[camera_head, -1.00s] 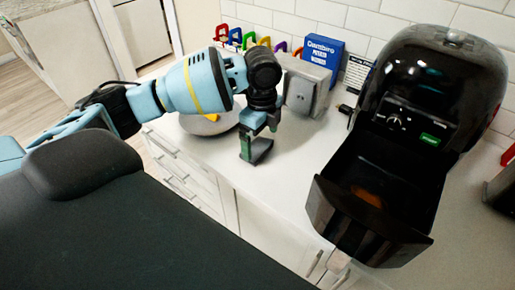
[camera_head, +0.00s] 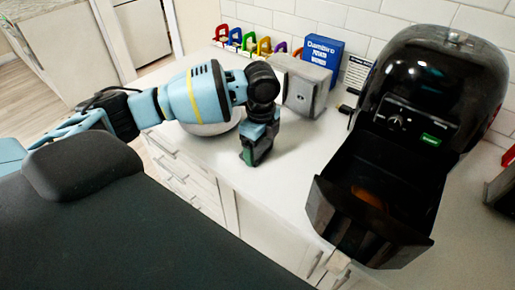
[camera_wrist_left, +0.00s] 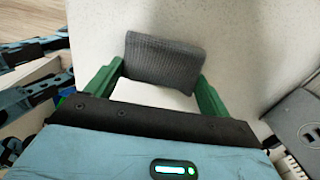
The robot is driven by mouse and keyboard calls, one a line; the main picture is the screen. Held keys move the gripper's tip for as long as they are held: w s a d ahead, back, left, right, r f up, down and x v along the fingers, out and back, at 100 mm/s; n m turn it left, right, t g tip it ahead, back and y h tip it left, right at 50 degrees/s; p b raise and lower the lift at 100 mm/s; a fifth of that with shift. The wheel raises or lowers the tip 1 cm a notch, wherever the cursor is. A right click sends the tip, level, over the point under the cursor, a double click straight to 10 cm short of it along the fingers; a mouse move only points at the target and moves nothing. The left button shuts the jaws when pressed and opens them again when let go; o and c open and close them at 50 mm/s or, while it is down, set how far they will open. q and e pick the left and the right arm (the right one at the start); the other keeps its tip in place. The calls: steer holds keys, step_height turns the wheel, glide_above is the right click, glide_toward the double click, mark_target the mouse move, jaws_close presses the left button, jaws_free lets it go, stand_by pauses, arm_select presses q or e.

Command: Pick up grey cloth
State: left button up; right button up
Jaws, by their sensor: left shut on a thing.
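The grey cloth (camera_wrist_left: 165,62) is a dark, ribbed rectangular piece in the left wrist view. It lies between the two green fingers of my left gripper (camera_wrist_left: 162,74), which are shut on it. In the head view my left gripper (camera_head: 257,154) points down at the white countertop, near its front edge. The cloth is hard to make out there, largely hidden by the fingers. My right gripper is not in view.
A black air fryer (camera_head: 430,95) with its drawer (camera_head: 370,215) open stands at right. A grey appliance (camera_head: 305,88), a blue box (camera_head: 322,58) and several coloured clips (camera_head: 245,40) stand behind. A round bowl (camera_head: 212,127) is partly behind my left arm.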

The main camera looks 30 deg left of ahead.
mark_target(257, 148)
arm_select(q)
steer(key=shift+r, duration=0.1)
steer(key=shift+r, duration=0.45)
steer(key=r, duration=0.1)
steer(key=s+r, duration=0.1)
steer(key=shift+a+r, duration=0.15)
steer(key=shift+r, duration=0.15)
steer(key=s+a+r+p, duration=0.1)
steer(key=s+a, duration=0.2)
steer(key=s, duration=1.1)
steer(key=shift+s+a+r, duration=0.15)
steer(key=shift+s, duration=0.15)
